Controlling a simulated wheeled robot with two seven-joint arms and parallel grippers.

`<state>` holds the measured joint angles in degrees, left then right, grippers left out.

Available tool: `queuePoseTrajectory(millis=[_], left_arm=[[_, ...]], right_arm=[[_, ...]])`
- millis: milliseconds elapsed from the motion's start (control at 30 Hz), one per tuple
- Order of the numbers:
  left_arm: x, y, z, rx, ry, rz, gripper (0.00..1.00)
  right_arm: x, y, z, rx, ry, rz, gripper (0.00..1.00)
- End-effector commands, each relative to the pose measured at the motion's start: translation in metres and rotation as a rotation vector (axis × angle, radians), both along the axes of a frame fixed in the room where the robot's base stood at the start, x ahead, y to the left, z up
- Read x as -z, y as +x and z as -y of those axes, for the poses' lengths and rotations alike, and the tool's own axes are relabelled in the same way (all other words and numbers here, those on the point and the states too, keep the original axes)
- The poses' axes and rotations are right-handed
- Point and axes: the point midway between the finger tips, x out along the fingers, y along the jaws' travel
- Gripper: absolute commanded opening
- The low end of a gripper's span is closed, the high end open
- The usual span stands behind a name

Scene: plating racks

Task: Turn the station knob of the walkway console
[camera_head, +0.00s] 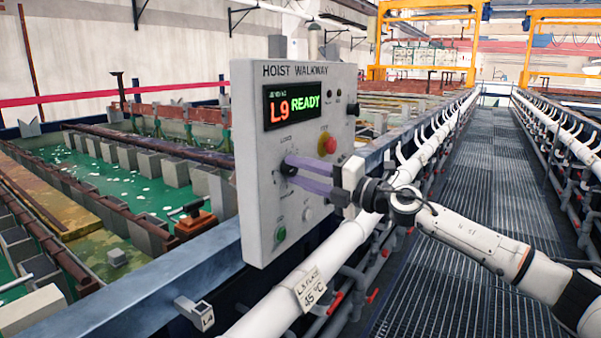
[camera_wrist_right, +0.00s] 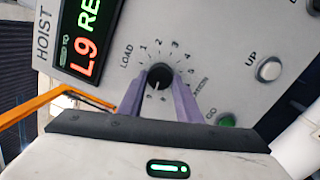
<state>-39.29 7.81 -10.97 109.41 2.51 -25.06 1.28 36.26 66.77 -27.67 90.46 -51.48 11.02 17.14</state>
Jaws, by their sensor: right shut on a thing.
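The walkway console (camera_head: 256,118) is a light grey box headed "HOIST WALKWAY". Its display (camera_head: 292,105) reads "L9 READY" in red and green. The station knob (camera_head: 288,168) is a small black dial on the panel's face, ringed by printed numbers; it also shows in the right wrist view (camera_wrist_right: 160,74). My right gripper (camera_head: 290,169) reaches in from the right, its two purple fingers shut on the knob from either side. In the wrist view the knob sits between the fingertips (camera_wrist_right: 160,84). My left gripper is not in view.
A red mushroom button on a yellow base (camera_head: 326,144) sits just above my right fingers. A green GO button (camera_head: 281,233) is below the knob, and a white UP button (camera_wrist_right: 268,68) is nearby. A white pipe (camera_head: 330,255) runs below the console. The grated walkway (camera_head: 470,200) is clear.

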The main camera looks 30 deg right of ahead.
Motion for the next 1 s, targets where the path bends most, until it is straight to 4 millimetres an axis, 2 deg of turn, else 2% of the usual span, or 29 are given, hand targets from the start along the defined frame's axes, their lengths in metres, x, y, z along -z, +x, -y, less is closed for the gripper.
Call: queuePoseTrajectory(millis=[300, 800, 833, 900, 1000], left_arm=[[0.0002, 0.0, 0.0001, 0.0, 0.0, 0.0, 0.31], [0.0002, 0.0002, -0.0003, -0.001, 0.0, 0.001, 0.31], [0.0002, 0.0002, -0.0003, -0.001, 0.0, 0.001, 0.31], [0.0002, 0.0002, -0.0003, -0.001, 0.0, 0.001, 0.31], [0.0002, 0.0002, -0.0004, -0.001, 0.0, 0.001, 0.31]], right_arm=[[-0.0013, -0.0001, 0.0003, 0.001, 0.092, -0.037, 0.09], [-0.001, 0.0, 0.0001, 0.001, 0.109, -0.044, 0.09], [-0.0009, 0.0, 0.0002, 0.001, 0.109, -0.044, 0.36], [-0.001, 0.0, 0.0001, 0.001, 0.108, -0.044, 0.48], [-0.0008, 0.0, 0.0, 0.0, 0.108, -0.044, 0.5]])
